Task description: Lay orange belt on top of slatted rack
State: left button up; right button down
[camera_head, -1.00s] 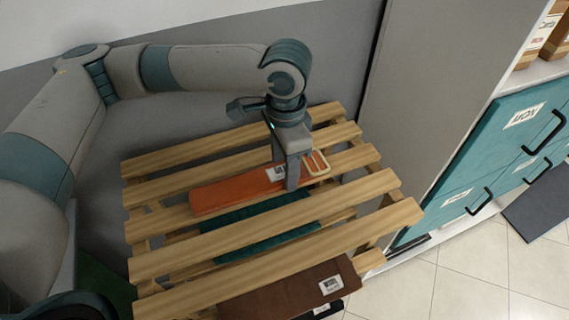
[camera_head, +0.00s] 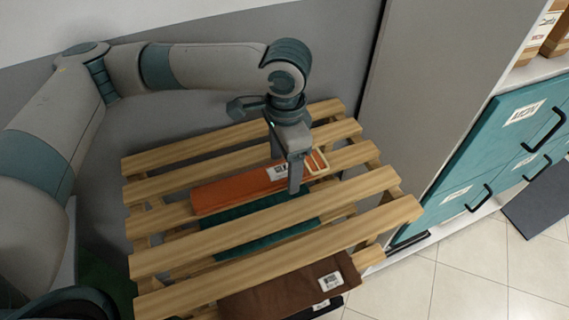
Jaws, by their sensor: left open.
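The orange belt (camera_head: 235,188) lies near the middle of the wooden slatted rack (camera_head: 160,263). It has a white label and a pale buckle frame (camera_head: 318,163) at its right end. My left gripper (camera_head: 295,188) is open over the belt's right part, its fingers pointing down beside the label and buckle. The fingers hide a bit of the belt; whether they touch it I cannot tell. My right gripper is not in view.
A teal folded item (camera_head: 262,233) lies beside the belt, partly under a slat. A brown item (camera_head: 290,292) with a label shows at the rack's near edge. A grey cabinet side (camera_head: 425,90) and teal drawers (camera_head: 500,150) stand to the right.

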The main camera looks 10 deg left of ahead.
pick_arm(q)
notch_tip(320, 180, up, 12)
jog(key=b, duration=0.2)
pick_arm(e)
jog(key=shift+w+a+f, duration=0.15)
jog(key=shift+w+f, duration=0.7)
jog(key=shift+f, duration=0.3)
pick_arm(q)
jog(key=shift+d+f, duration=0.1)
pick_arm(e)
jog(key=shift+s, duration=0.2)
